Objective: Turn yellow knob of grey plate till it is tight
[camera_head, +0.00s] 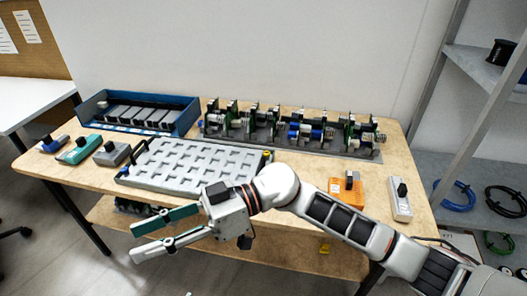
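The grey plate (190,168) with rows of recesses lies flat on the wooden table. A small knob, yellowish on top (267,154), stands at its right end, close to my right arm. How tight it is cannot be told. My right gripper (136,243) hangs in front of the table's front edge, left of its arm, with its two long fingers apart and nothing between them. It is apart from the plate and the knob. My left gripper is not in view.
A blue tray (188,121) with grey blocks stands at the back left, beside a long rack of electronic modules (290,145). Teal (80,149) and grey (112,153) boxes sit at left, an orange box (346,195) and a white one (400,205) at right. Shelves (480,70) stand at far right.

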